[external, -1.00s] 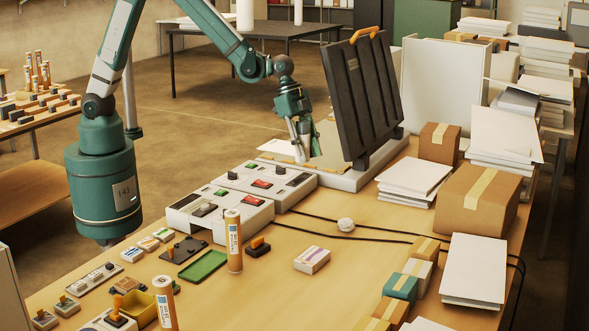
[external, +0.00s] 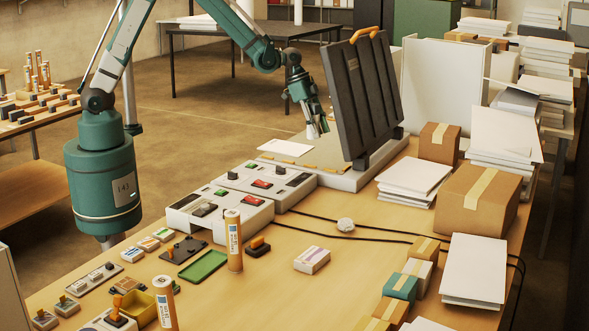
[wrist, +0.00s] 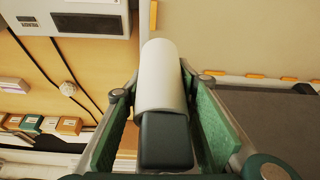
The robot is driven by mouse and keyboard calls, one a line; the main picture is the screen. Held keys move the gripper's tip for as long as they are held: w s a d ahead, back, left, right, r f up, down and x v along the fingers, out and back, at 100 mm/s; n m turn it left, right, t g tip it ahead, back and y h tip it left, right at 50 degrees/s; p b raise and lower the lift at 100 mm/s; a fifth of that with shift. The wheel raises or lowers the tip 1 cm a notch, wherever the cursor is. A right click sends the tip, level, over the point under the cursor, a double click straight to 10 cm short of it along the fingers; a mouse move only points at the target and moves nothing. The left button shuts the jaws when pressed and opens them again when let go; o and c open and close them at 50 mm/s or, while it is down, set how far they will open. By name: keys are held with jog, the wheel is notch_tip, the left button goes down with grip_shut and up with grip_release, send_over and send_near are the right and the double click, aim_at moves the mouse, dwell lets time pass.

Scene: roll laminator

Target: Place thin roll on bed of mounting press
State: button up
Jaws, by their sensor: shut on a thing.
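The mounting press has a raised black lid (external: 362,95) and a low pale bed (external: 345,178) with orange marks along it. In the wrist view the tan bed surface (wrist: 240,35) lies below and beyond my gripper. My gripper (external: 318,132) is above the bed, in front of the lid. The roll's far end appears apart from the bed, though the exact gap is hard to tell.
The press's control boxes (external: 255,180) stand left of the bed. A white sheet (external: 285,148) lies near the bed's far edge. Orange-and-white tubes (external: 234,245) stand at the front. Paper stacks (external: 412,180) and cartons (external: 478,198) crowd the right. Black cables (external: 330,236) cross the table.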

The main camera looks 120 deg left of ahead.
jog(key=s+a+b, duration=0.3)
jog(key=s+a, duration=0.3)
jog(key=a, duration=0.5)
jog(key=s+a+f+n+b, duration=0.1)
jog(key=s+a+b, duration=0.2)
jog(key=s+a, duration=0.3)
jog(key=s+a+b, duration=0.2)
jog(key=s+a, duration=0.5)
jog(key=a, duration=1)
jog(key=shift+f+y+b, duration=0.3)
jog(key=shift+f+b, duration=0.05)
jog(key=shift+b, duration=0.05)
jog(key=shift+a, duration=0.1)
jog(key=shift+f, duration=3.15)
jog(key=shift+f, duration=0.1)
jog(key=shift+f, duration=1.75)
jog(key=shift+f, duration=0.15)
